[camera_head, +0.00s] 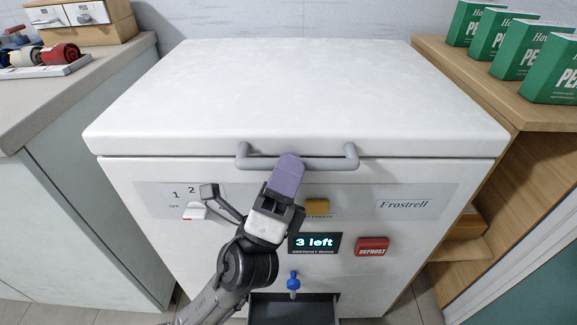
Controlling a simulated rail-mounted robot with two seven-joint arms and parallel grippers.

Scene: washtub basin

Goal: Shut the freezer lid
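The white freezer lid (300,85) lies flat across the top of the freezer body (130,180), with a thin dark seam along its front edge. I cannot tell whether a small gap remains there. A grey bar handle (335,163) is at the lid's front. My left gripper (289,168) comes up from below, its purple fingertip overlapping the middle of the handle bar. I see the fingers nearly edge-on, so their opening is hidden, and I cannot tell whether they touch or grip the bar. My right gripper is out of view.
The front panel has a red defrost button (372,246), a "3 left" display (315,242) and a blue tap (293,281) above an open dark drawer (290,312). A counter (100,80) stands left, a wooden shelf (450,75) with green boxes (505,38) right. The lid top is clear.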

